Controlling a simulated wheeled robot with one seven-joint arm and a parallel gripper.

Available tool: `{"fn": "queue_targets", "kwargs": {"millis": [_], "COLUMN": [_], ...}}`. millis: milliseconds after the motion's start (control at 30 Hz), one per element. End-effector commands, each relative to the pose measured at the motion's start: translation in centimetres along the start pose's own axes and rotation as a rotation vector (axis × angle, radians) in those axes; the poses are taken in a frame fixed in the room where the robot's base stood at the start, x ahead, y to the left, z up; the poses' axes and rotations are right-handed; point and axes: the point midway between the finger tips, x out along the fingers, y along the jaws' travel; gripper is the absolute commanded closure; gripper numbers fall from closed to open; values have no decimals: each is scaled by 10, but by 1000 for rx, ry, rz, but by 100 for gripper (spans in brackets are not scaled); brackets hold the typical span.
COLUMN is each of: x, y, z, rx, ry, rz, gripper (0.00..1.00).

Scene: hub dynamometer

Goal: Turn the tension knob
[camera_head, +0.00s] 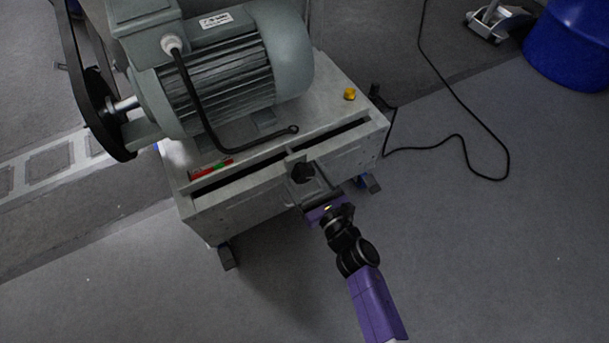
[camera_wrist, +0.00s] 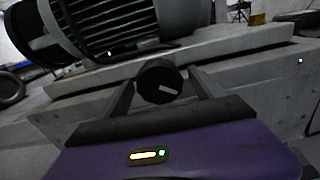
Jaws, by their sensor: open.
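The tension knob (camera_head: 302,173) is a black knob on the front face of the grey machine base. In the wrist view the knob (camera_wrist: 159,83) is round and dark with a white pointer mark slanting across its face. My gripper (camera_head: 309,182) is in front of the base, at the knob. In the wrist view my gripper (camera_wrist: 160,87) has its fingers apart, one on each side of the knob. Small gaps seem to show between fingers and knob; I cannot tell whether either finger touches it.
A large grey motor (camera_head: 222,75) with a belt pulley (camera_head: 100,115) sits on the machine base (camera_head: 250,195). A yellow button (camera_head: 349,94) is at its right end. A black cable (camera_head: 462,137) lies on the floor near a blue drum (camera_head: 568,45). Floor at front right is clear.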

Motion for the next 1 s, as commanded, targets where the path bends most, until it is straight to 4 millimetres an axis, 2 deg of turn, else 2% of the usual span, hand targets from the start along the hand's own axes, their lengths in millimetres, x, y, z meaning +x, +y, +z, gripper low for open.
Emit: {"fn": "queue_targets", "kwargs": {"millis": [233,267,567,833,1000], "x": [1,1,1,1,1], "y": [0,0,0,0,0], "z": [0,0,0,0,0], "rx": [0,0,1,29,107], "ry": [0,0,0,0,0], "rz": [0,0,0,0,0], "gripper": [23,27,85,85,85]}}
